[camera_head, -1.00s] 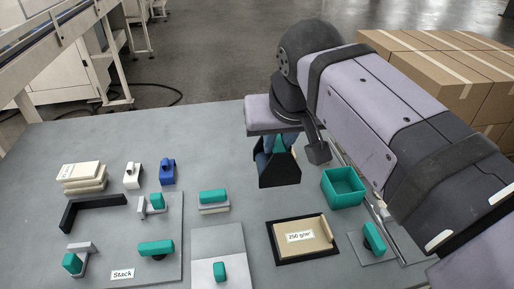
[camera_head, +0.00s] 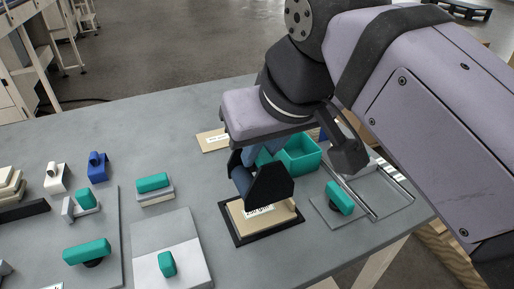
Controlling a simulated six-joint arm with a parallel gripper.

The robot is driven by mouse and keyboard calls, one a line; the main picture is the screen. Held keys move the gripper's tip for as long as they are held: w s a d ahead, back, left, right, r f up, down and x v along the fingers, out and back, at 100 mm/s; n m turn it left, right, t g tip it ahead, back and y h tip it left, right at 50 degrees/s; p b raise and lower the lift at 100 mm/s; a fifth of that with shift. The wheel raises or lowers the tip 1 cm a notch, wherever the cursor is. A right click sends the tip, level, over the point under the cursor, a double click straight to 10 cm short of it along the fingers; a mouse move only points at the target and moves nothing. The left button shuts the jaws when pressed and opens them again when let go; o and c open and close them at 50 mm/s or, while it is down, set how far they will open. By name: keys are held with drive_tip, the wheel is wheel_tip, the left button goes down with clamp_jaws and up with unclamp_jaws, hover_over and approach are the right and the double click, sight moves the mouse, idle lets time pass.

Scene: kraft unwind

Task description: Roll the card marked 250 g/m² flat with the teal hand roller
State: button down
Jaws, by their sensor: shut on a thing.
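The tan card marked 250 g/m² (camera_head: 262,219) lies in a black-rimmed tray (camera_head: 237,234) on the grey table. Its right edge (camera_head: 292,205) curls up. My gripper (camera_head: 262,187) is over the back part of the card and covers part of its label. It is shut on a teal thing (camera_head: 263,157), which I take for the teal hand roller. Dark fingers hide most of it, and I cannot tell whether its lower end touches the card.
An open teal box (camera_head: 301,157) stands just behind the tray. A teal-handled tool (camera_head: 340,197) lies on a grey plate at right. Another labelled card (camera_head: 212,141) lies behind. Teal-handled blocks (camera_head: 153,183) and a pale board (camera_head: 172,249) are at left.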

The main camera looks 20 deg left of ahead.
drive_tip(key=shift+f+b, duration=2.5)
drive_tip(key=shift+f+b, duration=0.35)
drive_tip(key=shift+f, duration=0.15)
